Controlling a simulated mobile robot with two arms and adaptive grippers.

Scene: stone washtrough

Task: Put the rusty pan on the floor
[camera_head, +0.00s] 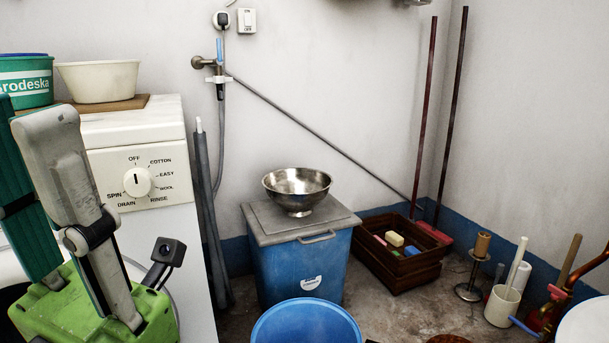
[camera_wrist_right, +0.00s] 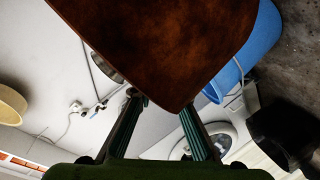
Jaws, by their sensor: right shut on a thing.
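The floor (camera_head: 395,312) shows bare, stained concrete. The right gripper is outside the head view.
A blue bin (camera_head: 300,270) carries a lid and a metal bowl (camera_head: 297,188). A blue tub (camera_head: 306,325) stands in front. A wooden crate (camera_head: 400,270) holds small blocks. A white cup (camera_head: 502,305) with sticks and a metal stand (camera_head: 474,275) are at right. Floor between is clear.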

